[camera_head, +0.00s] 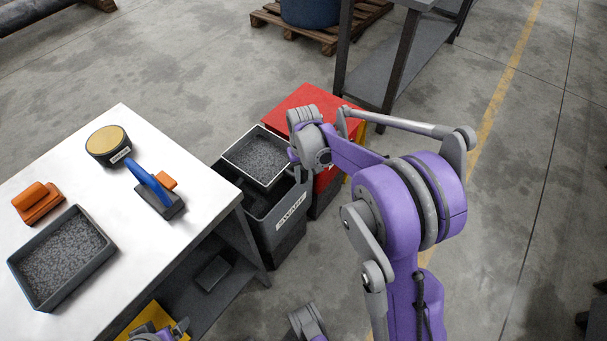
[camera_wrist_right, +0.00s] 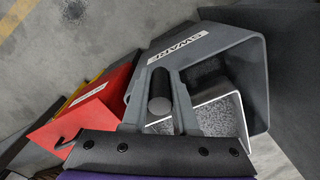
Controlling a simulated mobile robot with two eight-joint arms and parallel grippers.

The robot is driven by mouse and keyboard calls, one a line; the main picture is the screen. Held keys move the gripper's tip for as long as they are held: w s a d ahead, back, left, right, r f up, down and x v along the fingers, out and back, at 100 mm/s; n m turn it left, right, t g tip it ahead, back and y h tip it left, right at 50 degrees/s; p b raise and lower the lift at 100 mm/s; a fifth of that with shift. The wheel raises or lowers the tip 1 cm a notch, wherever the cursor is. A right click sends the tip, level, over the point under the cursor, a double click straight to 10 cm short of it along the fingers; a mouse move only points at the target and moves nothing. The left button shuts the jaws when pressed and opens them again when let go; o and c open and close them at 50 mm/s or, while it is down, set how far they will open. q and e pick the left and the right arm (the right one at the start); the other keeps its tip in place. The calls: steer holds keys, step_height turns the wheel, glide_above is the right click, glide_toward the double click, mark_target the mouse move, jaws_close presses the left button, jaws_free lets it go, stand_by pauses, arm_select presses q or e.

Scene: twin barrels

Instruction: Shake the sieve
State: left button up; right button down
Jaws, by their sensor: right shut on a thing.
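The sieve (camera_head: 256,158) is a square, light-rimmed tray holding grey speckled grains. It sits over the open top of a dark grey bin (camera_head: 280,222) with a white label; I cannot tell whether they touch. My right gripper (camera_head: 294,156) is at the sieve's right side. In the right wrist view, the gripper (camera_wrist_right: 158,72) is shut around a dark round handle (camera_wrist_right: 160,100), beside the pale sieve rim (camera_wrist_right: 215,97) inside the bin mouth (camera_wrist_right: 258,85). Grey and purple parts of my left arm show at the bottom edge; its fingers are not clear.
A white-topped bench (camera_head: 125,215) at the left holds a grey tray of grains (camera_head: 62,258), an orange block (camera_head: 38,202), a blue-handled brush (camera_head: 155,187) and a round, labelled tin (camera_head: 107,144). A red box (camera_head: 318,98) stands behind the bin.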

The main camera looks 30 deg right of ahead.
steer(key=s+a, duration=0.2)
steer(key=a, duration=0.3)
steer(key=shift+s+a, duration=0.25)
steer(key=shift+a, duration=0.15)
steer(key=shift+f, duration=0.1)
steer(key=c, duration=0.7)
jaws_free()
steer(key=shift+a, duration=0.15)
step_height(320, 180, up, 11)
steer(key=p, duration=0.2)
steer(key=shift+p, duration=0.4)
